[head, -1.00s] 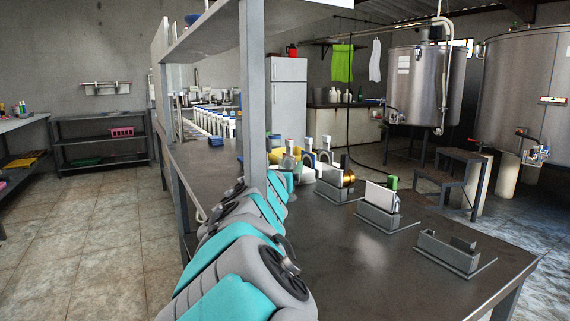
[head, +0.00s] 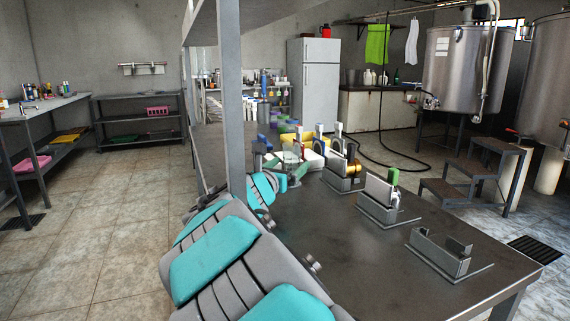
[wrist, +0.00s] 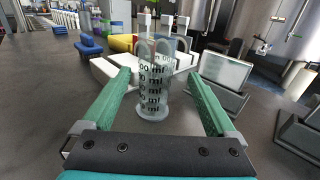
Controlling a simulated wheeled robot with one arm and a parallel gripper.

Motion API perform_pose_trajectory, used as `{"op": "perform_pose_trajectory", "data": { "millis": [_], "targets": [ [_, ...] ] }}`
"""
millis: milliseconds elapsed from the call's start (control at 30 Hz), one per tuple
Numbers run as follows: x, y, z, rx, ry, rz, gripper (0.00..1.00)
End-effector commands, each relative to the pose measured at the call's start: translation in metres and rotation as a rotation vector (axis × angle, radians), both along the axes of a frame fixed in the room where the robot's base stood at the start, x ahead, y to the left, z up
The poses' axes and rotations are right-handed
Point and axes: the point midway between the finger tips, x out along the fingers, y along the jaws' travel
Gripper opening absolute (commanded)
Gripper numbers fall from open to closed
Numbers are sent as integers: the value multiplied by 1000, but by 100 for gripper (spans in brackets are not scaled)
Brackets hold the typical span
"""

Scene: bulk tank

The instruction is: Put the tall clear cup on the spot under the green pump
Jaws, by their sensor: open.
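The tall clear cup (wrist: 153,88), marked with dark "ml" lettering, stands upright on the dark tabletop in the wrist view. My gripper (wrist: 160,74) is open, with a green finger on each side of the cup in the picture. Gaps show between the cup and both fingers, and nothing is held. In the head view my gripper (head: 295,174) is small, at the end of my arm over the table, and the cup is hard to make out there. I cannot tell for sure which fixture is the green pump, and the spot under it is not discernible.
Metal holders stand along the table's right side: an empty one (head: 450,255) and one with a white panel and green-topped item (head: 378,190). White and yellow blocks (wrist: 122,43) stand behind the cup, with a blue block (wrist: 88,46) at left. A shelf post (head: 232,105) rises beside my arm.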

Motion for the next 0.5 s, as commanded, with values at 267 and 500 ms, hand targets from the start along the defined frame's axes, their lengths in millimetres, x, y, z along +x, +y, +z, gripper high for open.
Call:
{"op": "perform_pose_trajectory", "data": {
  "millis": [267,500],
  "targets": [
    [26,-8,-2,1,4,0,92],
    [55,-15,-1,0,1,2,92]
  ]
}}
